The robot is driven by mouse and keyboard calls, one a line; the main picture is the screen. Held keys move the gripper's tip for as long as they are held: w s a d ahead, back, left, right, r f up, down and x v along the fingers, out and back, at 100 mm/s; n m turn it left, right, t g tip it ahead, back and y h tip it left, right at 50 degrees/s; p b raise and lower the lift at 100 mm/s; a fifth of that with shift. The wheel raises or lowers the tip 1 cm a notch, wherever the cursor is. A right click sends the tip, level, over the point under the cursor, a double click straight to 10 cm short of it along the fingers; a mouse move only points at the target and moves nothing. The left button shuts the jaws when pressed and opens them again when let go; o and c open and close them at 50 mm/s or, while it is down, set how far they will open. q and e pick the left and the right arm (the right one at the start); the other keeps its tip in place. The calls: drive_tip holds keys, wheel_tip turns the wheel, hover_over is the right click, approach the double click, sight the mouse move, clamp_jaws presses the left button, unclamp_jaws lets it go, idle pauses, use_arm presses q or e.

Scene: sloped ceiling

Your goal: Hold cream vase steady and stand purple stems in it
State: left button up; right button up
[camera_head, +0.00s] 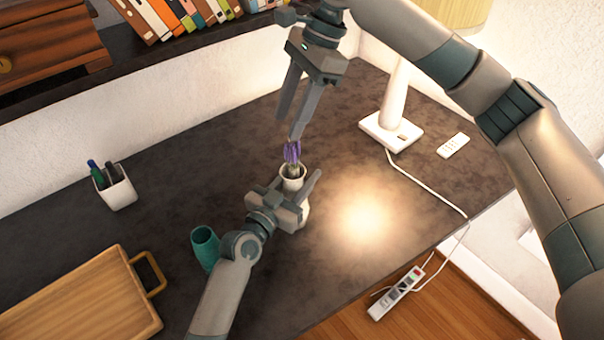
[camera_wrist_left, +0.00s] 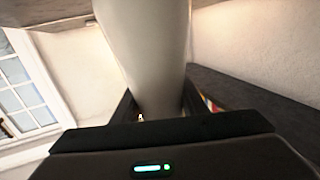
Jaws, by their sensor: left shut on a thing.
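The cream vase (camera_head: 292,184) stands upright on the dark desk, partly hidden by my left gripper. My left gripper (camera_head: 290,192) is shut on the vase below its rim. In the left wrist view the pale vase (camera_wrist_left: 155,50) fills the space between the two dark fingers (camera_wrist_left: 157,105). The purple stems (camera_head: 292,152) stand in the vase mouth, with their purple heads above the rim. My right gripper (camera_head: 289,126) is just above the heads with its fingers apart. One fingertip is close to the heads; I cannot tell whether it touches them.
A teal cup (camera_head: 205,246) stands left of the vase. A wooden tray (camera_head: 80,300) and a white pen holder (camera_head: 115,190) are further left. A lamp base (camera_head: 391,131), its cord and a remote (camera_head: 453,145) are at the right. A power strip (camera_head: 397,293) lies beyond the desk edge.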

sight(288, 192)
drive_tip(key=v, duration=1.2)
idle(0.6)
use_arm(q)
drive_tip(key=o, duration=1.5)
drive_tip(key=shift+a, duration=0.1)
drive_tip(key=v, duration=0.6)
drive_tip(key=shift+s+a+f, duration=0.1)
drive_tip(key=shift+s+a, duration=0.1)
drive_tip(key=shift+s, duration=0.05)
drive_tip(key=shift+s+a, duration=0.2)
drive_tip(key=shift+s, duration=0.15)
